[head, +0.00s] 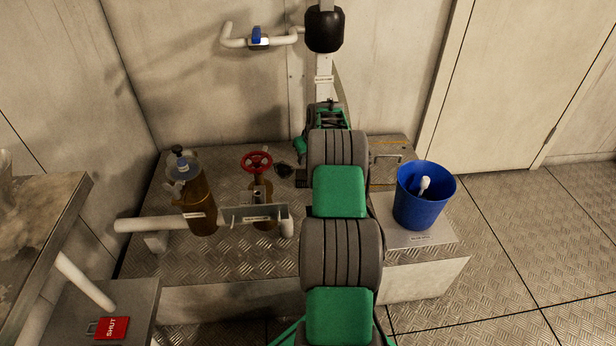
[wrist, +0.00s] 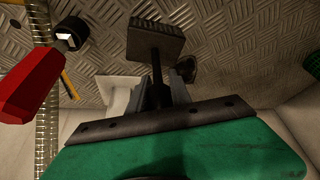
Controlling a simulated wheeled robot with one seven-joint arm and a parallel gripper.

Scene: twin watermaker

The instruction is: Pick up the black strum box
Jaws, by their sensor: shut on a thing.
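In the wrist view, the black strum box (wrist: 158,40) is a dark, ribbed block on a thin dark stem. My gripper (wrist: 164,92) is shut on the stem, with a grey finger on each side. The block sticks out beyond the fingertips, over the diamond-plate surface. I cannot tell whether it touches the plate. In the head view, a small dark patch (head: 303,181) beside my arm may be the strum box; my arm hides most of it. The gripper's fingers cannot be made out there.
A small black round object (head: 284,168) lies on the plinth near the red handwheel (head: 257,162). A brown cylinder (head: 197,204) stands left. A blue bucket (head: 424,196) stands right. A red handle (wrist: 30,85) and ribbed hose (wrist: 47,125) are close at left in the wrist view.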

